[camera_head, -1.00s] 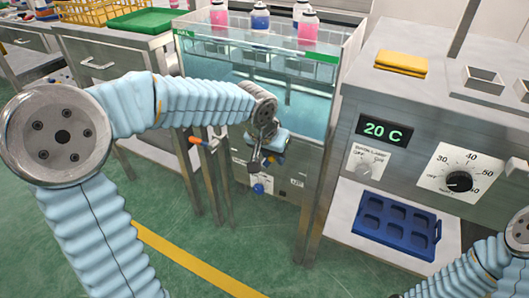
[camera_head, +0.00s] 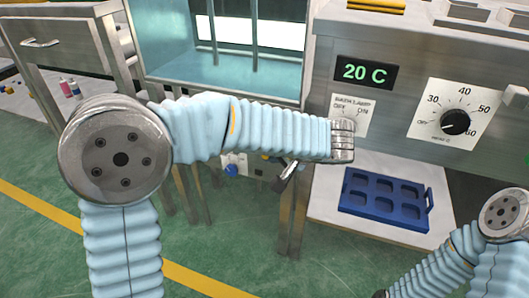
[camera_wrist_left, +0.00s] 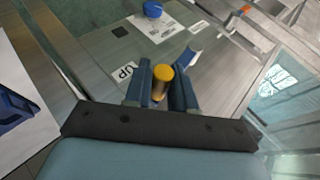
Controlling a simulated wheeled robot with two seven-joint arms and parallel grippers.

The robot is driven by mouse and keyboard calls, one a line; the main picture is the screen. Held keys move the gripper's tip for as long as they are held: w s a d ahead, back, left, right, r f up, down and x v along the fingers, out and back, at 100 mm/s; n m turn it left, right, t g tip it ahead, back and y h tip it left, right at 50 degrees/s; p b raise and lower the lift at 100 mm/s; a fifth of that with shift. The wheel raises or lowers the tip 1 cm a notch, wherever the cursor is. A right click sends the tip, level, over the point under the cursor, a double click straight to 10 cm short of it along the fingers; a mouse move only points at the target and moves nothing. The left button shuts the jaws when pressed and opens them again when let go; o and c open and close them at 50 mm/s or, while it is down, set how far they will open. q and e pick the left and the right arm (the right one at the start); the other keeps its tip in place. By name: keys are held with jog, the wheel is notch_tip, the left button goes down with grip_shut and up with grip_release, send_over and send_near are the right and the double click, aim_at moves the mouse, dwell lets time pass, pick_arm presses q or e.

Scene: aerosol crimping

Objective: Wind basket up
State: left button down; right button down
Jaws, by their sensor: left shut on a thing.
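My left gripper (camera_wrist_left: 161,88) is shut on a yellow-ended handle (camera_wrist_left: 161,76) in the left wrist view, in front of a metal panel with an "UP" label (camera_wrist_left: 124,72). In the head view this gripper (camera_head: 287,174) is below my left wrist at the tank's lower right, mostly hidden by the arm. The tank (camera_head: 180,72) has teal walls and two upright rods (camera_head: 255,35). I cannot make out the basket; the tank's top is cut off. Only a dark tip near my right gripper (camera_head: 380,293) shows at the bottom edge, so its jaws cannot be read.
A blue tray with round-cornered pockets (camera_head: 385,201) lies on a white shelf (camera_head: 322,205) to the right. Above it are a "20 C" display (camera_head: 366,73) and a dial (camera_head: 455,121). A blue knob (camera_head: 232,170) is on the tank's front. Small cans (camera_head: 68,88) stand at left.

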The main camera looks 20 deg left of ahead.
pick_arm(q)
jog(key=shift+f+y, duration=0.4)
jog(key=shift+f, duration=0.25)
jog(key=shift+f+b, duration=0.5)
jog(key=shift+b, duration=0.35)
pick_arm(e)
jog(key=shift+f, duration=1.15)
pick_arm(q)
jog(key=c, duration=1.1)
grip_release()
jog(key=shift+f, duration=0.1)
jog(key=shift+o, duration=0.3)
jog(key=p+v, duration=0.2)
jog(key=v, duration=1.2)
jog(key=shift+p, duration=0.35)
pick_arm(e)
notch_tip(320, 180, up, 3)
jog(key=shift+f, duration=0.2)
pick_arm(q)
jog(key=shift+a+f, duration=0.1)
jog(key=shift+f, duration=0.05)
